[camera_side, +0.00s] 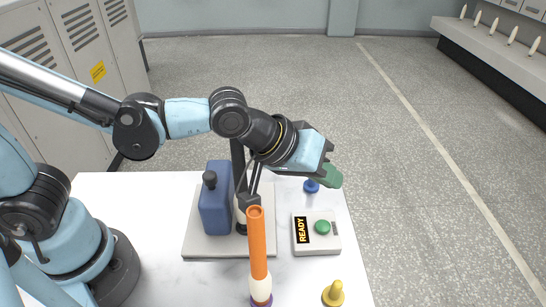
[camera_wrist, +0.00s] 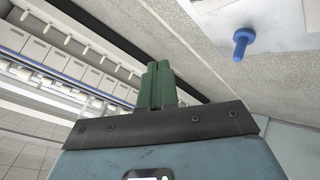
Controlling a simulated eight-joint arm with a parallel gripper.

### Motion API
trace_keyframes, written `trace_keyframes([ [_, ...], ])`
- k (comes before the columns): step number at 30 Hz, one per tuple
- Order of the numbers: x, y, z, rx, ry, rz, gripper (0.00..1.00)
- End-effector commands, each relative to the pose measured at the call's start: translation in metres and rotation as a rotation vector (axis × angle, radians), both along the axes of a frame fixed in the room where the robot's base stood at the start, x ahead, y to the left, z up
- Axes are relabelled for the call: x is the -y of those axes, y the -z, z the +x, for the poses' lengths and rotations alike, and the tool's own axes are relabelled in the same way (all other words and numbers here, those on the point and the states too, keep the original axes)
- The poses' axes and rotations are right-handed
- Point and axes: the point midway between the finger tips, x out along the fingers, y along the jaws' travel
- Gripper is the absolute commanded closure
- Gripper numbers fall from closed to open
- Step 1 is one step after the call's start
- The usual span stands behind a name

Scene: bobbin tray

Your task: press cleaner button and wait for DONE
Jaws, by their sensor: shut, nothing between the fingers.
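The cleaner's control box (camera_side: 329,246) is pale grey and lies flat on the table, with a round green button (camera_side: 322,227) on top. Its dark display beside the button reads READY in yellow letters. The cleaner (camera_side: 216,207) is a blue block with dark upright parts on a grey base plate, left of the box. My gripper (camera_side: 331,176) has green fingers, shut and empty. It is raised above the table, appearing beyond the button and apart from it. In the wrist view the shut fingers (camera_wrist: 157,84) point away from the table; box and button are out of that view.
A blue peg (camera_side: 311,186) stands near my gripper and shows in the wrist view (camera_wrist: 243,42). An orange tube (camera_side: 258,243) stands upright at the front, above a white and purple piece. A yellow peg (camera_side: 333,293) stands front right. A shelf with pale pegs (camera_side: 500,55) is far right.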

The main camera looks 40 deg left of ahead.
Motion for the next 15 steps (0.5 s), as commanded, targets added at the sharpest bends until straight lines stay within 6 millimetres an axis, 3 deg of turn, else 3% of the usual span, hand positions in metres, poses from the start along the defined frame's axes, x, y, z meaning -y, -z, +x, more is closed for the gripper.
trace_keyframes([
  [15, 0.001, 0.05, 0.001, 0.0, 0.001, -0.001, 1.0],
])
